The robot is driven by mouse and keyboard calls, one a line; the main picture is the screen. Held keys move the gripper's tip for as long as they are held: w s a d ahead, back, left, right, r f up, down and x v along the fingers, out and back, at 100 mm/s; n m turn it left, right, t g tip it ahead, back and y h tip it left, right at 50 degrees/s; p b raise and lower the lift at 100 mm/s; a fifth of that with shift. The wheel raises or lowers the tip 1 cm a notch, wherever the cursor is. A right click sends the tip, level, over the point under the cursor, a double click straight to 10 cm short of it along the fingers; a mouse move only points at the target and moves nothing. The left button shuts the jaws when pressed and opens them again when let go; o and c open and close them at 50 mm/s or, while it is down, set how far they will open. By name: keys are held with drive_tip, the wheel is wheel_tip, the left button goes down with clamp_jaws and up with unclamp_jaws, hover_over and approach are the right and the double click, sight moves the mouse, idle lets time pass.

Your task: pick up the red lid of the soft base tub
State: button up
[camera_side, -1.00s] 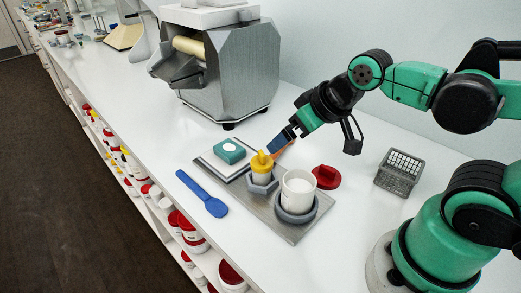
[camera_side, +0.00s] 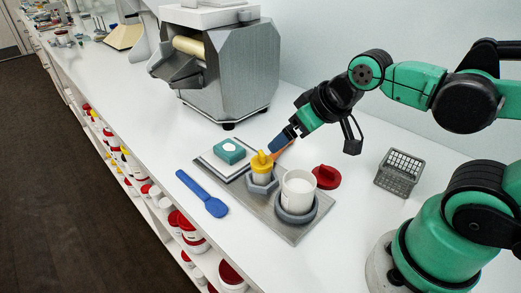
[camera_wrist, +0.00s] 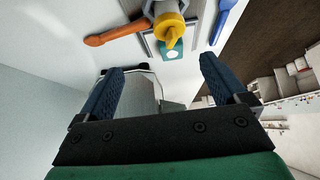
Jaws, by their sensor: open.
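The red lid (camera_side: 326,177), with a raised grip on top, lies on the white counter behind and right of the white tub (camera_side: 298,187). The tub stands open in a grey ring on a metal plate, with white contents. My gripper (camera_side: 279,149) is open and empty, left of the lid and apart from it, near an orange utensil (camera_side: 284,148). In the wrist view its two blue fingers (camera_wrist: 162,70) are spread wide with nothing between them held. The lid does not show in the wrist view.
A yellow-topped jar (camera_side: 262,168) stands in a grey holder on the metal plate (camera_side: 293,234). A teal block (camera_side: 230,152) lies on a board. A blue spatula (camera_side: 204,195) lies at left, a grey basket (camera_side: 399,172) at right. A large mill (camera_side: 228,72) stands behind.

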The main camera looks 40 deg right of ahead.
drive_tip(key=c, duration=0.5)
drive_tip(key=g, duration=0.7)
hover_over(328, 168)
drive_tip(key=f, duration=0.6)
drive_tip(key=shift+w+a, duration=0.25)
drive_tip(key=shift+a, duration=0.05)
drive_tip(key=shift+s+d+f, duration=0.15)
drive_tip(key=shift+d+f, duration=0.05)
drive_tip(key=shift+f, duration=0.05)
drive_tip(key=shift+s+d+f, duration=0.1)
drive_tip(key=shift+d+f, duration=0.05)
drive_tip(key=shift+f, duration=2.75)
